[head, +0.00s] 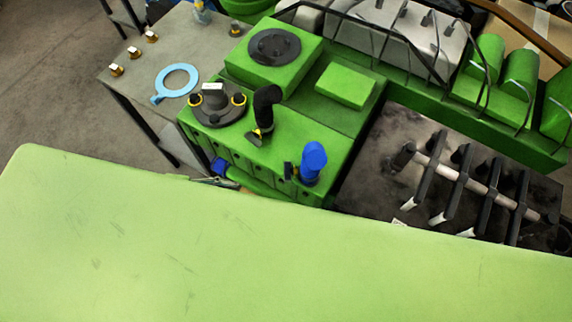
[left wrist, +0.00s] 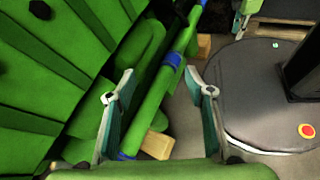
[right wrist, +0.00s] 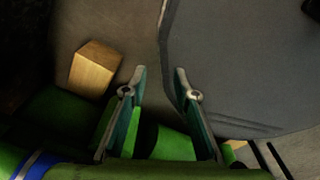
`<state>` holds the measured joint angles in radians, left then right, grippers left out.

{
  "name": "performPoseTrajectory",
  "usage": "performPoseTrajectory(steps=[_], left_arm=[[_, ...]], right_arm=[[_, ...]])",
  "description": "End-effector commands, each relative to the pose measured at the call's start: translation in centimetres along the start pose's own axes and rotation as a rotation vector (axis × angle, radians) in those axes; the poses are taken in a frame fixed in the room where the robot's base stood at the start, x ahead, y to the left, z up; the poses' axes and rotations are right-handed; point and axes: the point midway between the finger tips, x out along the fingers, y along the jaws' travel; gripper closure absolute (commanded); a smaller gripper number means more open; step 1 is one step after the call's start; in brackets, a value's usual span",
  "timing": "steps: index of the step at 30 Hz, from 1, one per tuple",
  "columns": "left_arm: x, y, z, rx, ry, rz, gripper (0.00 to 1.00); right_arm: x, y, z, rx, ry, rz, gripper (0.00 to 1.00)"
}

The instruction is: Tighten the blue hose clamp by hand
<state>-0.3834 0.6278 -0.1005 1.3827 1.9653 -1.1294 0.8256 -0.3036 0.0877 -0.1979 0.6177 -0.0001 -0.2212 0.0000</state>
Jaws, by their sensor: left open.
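A blue band (left wrist: 172,60), which looks like the blue hose clamp, sits around a green pipe (left wrist: 151,100) in the left wrist view. A second blue band (left wrist: 126,156) shows lower on it, partly hidden. My left gripper (left wrist: 159,73) is open, its fingers on either side of the pipe's line of sight; contact cannot be told. My right gripper (right wrist: 160,70) is open and empty over the floor. A blue and white band (right wrist: 38,165) shows at the lower left of the right wrist view. In the head view a blue part (head: 219,166) shows at the engine's near side.
The green engine (head: 260,150) carries a black elbow hose (head: 266,106) and a blue elbow hose (head: 313,160). A large pale green surface hides the head view's lower half. A wooden block (right wrist: 94,68) lies near a grey platform (right wrist: 240,60). A grey table (head: 160,60) holds a light blue ring (head: 160,94).

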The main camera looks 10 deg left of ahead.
Motion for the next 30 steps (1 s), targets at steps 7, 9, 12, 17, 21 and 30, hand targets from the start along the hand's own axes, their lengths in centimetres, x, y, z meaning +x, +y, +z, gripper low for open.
performPoseTrajectory(steps=[7,9,12,17,21,30], left_arm=[[-4.2,4.6,12.9,-0.143,-0.37,0.008,0.51],[-4.9,5.0,14.5,-0.16,-0.42,0.003,0.51],[-5.1,5.3,15.7,-0.172,-0.452,0.0,0.51],[-3.5,5.5,16.8,-0.173,-0.459,0.001,0.51],[-0.9,5.7,18.1,-0.172,-0.459,0.002,0.51],[4.6,5.9,20.7,-0.172,-0.455,0.003,0.51]], right_arm=[[-0.3,-1.0,-1.1,0.0,0.016,-0.011,0.73],[-0.3,-1.3,-1.2,0.001,0.017,-0.015,0.73],[-0.5,-1.5,-1.3,0.001,0.018,-0.018,0.73],[-0.9,-1.3,-1.2,0.001,0.017,-0.015,0.73],[-1.6,-0.8,-1.1,0.0,0.014,-0.01,0.73],[-2.9,-0.3,-0.9,0.002,0.009,-0.004,0.73]])
